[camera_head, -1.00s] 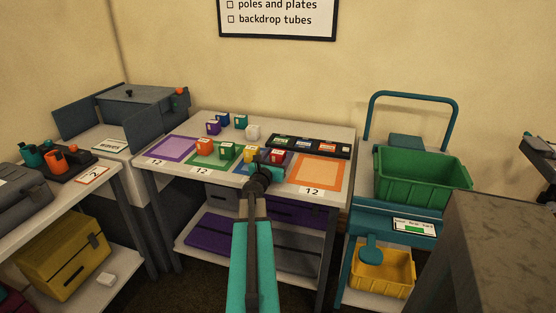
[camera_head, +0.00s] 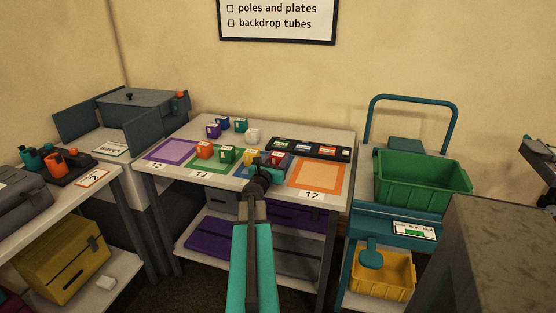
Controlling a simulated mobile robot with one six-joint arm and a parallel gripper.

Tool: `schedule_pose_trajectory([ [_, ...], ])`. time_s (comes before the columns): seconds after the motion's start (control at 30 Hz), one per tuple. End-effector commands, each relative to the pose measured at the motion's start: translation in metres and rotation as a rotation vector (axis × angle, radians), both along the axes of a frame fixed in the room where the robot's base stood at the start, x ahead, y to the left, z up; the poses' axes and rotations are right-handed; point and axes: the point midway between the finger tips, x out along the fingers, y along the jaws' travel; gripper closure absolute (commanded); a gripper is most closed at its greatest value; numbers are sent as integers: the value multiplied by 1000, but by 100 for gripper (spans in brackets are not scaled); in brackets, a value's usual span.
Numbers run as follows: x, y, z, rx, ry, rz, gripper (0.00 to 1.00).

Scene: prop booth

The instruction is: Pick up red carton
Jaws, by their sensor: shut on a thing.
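The red carton (camera_head: 278,158) is on the white table (camera_head: 335,142), in the blue-marked area, just left of the orange-framed square. My gripper (camera_head: 268,163) is at the carton's near left side and is shut on it. The fingers are small and dark here, and my wrist hides part of the carton and of the blue area. I cannot tell whether the carton's base touches the table.
A yellow carton (camera_head: 249,156) stands close left of my gripper, with a green carton (camera_head: 227,154) and an orange carton (camera_head: 204,150) further left. A black tray (camera_head: 310,148) lies behind right. A green crate (camera_head: 421,178) stands on a trolley at right.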

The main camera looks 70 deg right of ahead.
Motion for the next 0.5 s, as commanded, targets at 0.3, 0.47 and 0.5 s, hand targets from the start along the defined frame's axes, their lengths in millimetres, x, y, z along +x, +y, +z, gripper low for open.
schedule_pose_trajectory([
  [0.3, 0, 0, 44, -3, -3, 0, 83],
  [0.47, 0, 0, 76, -4, -2, 1, 83],
  [0.5, 0, 0, 84, -3, -1, 1, 83],
])
